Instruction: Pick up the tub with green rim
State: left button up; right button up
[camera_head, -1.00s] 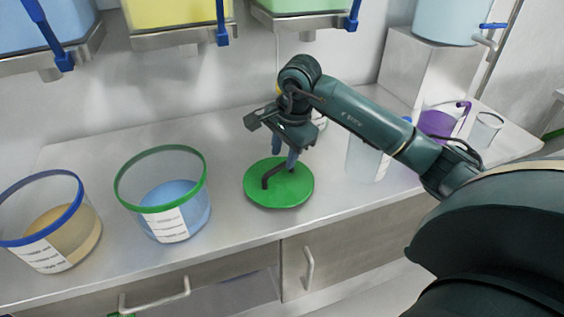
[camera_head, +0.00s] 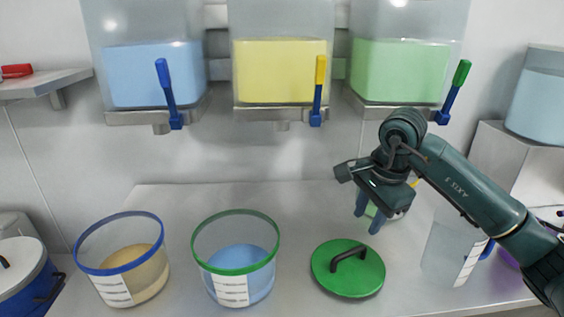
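The tub with green rim (camera_head: 237,270) is a clear round tub standing open on the counter. It has a white label on its front and blue contents inside. A green lid (camera_head: 347,284) with a dark bar handle lies flat on the counter to its right. My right gripper (camera_head: 368,224) is open and empty, fingers pointing down. It appears above and behind the lid, apart from the handle, and to the right of the tub. My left gripper is not in view.
A blue-rimmed tub (camera_head: 121,272) with tan contents stands to the left. A clear jug (camera_head: 447,256) stands right of the lid, and a small container (camera_head: 399,206) is partly hidden behind my gripper. Wall hoppers (camera_head: 281,70) with levers hang above. A blue pot (camera_head: 22,275) is far left.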

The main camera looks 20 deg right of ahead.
aim_at(235, 251)
jog(key=k, duration=1)
